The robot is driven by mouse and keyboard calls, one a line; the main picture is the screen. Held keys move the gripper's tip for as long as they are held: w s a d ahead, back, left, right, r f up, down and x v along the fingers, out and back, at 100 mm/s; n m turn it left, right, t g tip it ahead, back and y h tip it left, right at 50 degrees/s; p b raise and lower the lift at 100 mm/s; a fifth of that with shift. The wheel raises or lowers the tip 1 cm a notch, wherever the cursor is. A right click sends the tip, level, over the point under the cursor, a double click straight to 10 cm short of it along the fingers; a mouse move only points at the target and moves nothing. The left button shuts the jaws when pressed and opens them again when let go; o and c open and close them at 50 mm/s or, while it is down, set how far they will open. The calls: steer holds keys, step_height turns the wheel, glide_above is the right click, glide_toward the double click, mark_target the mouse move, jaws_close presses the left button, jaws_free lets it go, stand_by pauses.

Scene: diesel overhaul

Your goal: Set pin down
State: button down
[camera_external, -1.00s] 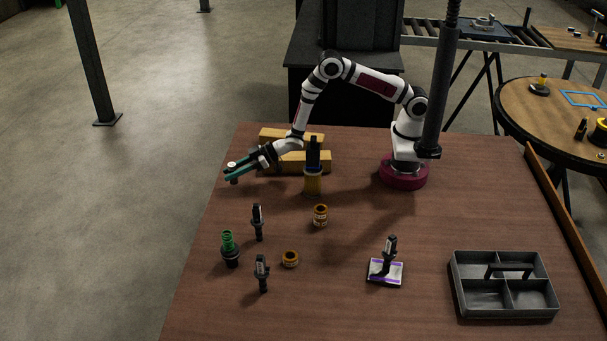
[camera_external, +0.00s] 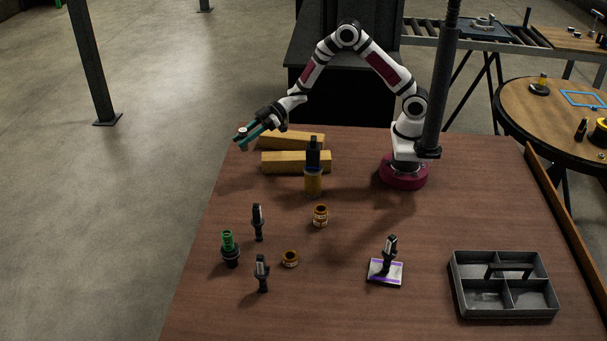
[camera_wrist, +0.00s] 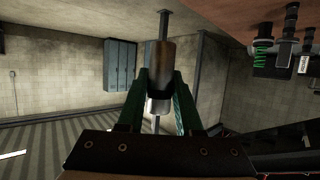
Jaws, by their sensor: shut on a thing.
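My gripper (camera_external: 242,136) is raised above the table's far left edge, its green fingers pointing left and slightly down. It is shut on the pin (camera_wrist: 158,62), a short metallic cylinder with a brownish sheen. In the wrist view the pin sits between the two green fingertips and sticks out past them. In the external view the pin (camera_external: 242,130) is only a small pale and dark spot at the fingertips. The pin is clear of the table (camera_external: 340,310).
Two yellow blocks (camera_external: 296,162) lie below and right of my gripper, beside a dark-topped yellow part (camera_external: 313,182). Several dark upright parts, one with a green spring (camera_external: 228,241), and two brass rings (camera_external: 320,215) stand nearer. A grey divided tray (camera_external: 457,287) is at right.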

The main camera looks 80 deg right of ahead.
steer(key=s+a+f+n+g+y, duration=0.1)
steer(key=a+f+n+g, duration=0.1)
steer(key=a, duration=0.3)
steer(key=s+a+f+n+g+y, duration=0.2)
steer(key=a+f, duration=0.1)
steer(key=a, duration=0.3)
steer(key=s+a+f+n+g+y, duration=0.1)
steer(key=a+f+n+g, duration=0.1)
steer(key=a, duration=0.3)
steer(key=shift+s+a+f+n, duration=0.25)
steer(key=shift+a+f+n, duration=0.1)
steer(key=shift+f, duration=0.35)
step_height(320, 180, down, 4)
steer(key=shift+a+f, duration=0.1)
steer(key=shift+a, duration=0.05)
steer(key=shift+f, duration=0.1)
steer(key=c, duration=0.6)
jaws_free()
